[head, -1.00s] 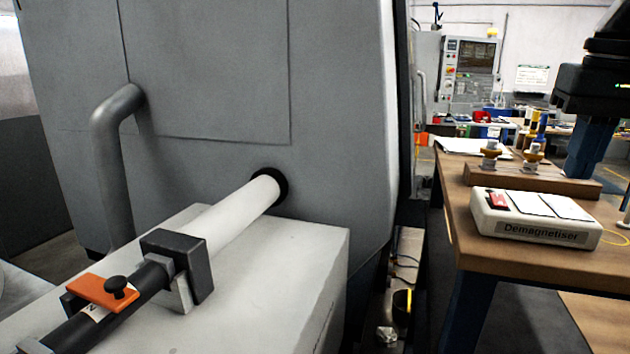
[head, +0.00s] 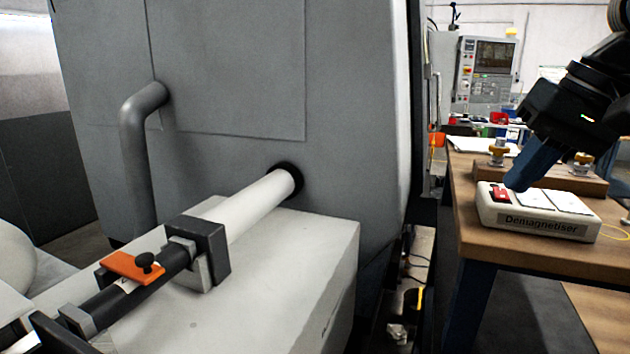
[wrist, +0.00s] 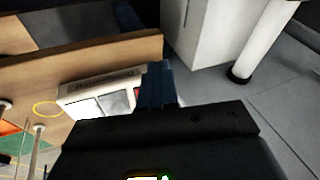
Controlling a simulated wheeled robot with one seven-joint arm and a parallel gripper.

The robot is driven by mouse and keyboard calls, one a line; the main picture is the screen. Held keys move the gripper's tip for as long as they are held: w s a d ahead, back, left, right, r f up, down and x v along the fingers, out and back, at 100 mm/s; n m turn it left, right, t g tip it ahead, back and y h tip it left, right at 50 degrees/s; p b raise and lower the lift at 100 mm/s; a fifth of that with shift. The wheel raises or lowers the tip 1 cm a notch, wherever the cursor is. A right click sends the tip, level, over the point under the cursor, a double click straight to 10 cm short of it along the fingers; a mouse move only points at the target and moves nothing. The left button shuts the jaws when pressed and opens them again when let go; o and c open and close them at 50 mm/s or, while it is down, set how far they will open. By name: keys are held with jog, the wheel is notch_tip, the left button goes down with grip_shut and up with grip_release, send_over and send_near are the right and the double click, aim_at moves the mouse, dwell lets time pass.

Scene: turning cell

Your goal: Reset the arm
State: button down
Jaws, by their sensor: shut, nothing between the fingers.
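My gripper (head: 527,170) shows at the right of the head view, black with blue fingers, tilted so that the fingers point down and to the left. The fingers are shut with nothing between them. In the head view they overlap the red switch end of the white demagnetiser (head: 530,224) on the wooden bench; I cannot tell whether they touch it. In the wrist view the blue fingers (wrist: 158,82) are together, beside the demagnetiser (wrist: 85,103) and partly covering its red switch.
The bench (head: 480,245) also carries a wooden block (head: 590,184) with brass-coloured pieces behind the demagnetiser. A grey machine (head: 225,150) fills the left, with a white tube (head: 255,208) and an orange clamp lever (head: 133,266) in front. A dark gap separates machine and bench.

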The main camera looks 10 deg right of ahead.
jog(key=w+a+f+t+y, duration=0.1)
jog(key=w+a+t+y, duration=0.15)
jog(key=a, duration=0.25)
jog(key=w+a+f+n+t+y, duration=0.1)
jog(key=w+a+t+y, duration=0.15)
jog(key=a, duration=0.35)
jog(key=w+a+f+t+y, duration=0.1)
jog(key=w+a+y, duration=0.15)
jog(key=a, duration=0.25)
jog(key=s+a+f+m+t+h, duration=0.25)
jog(key=s+f+m+t, duration=0.2)
jog(key=f+t, duration=0.35)
jog(key=s+f+g+h+b, duration=0.15)
jog(key=s+f+h, duration=0.55)
jog(key=s+f, duration=1.05)
jog(key=s+d+n+g, duration=0.1)
jog(key=s+n, duration=0.3)
jog(key=s, duration=0.6)
jog(key=s+d+n+g, duration=0.1)
jog(key=s+d+n, duration=0.3)
jog(key=s, duration=0.7)
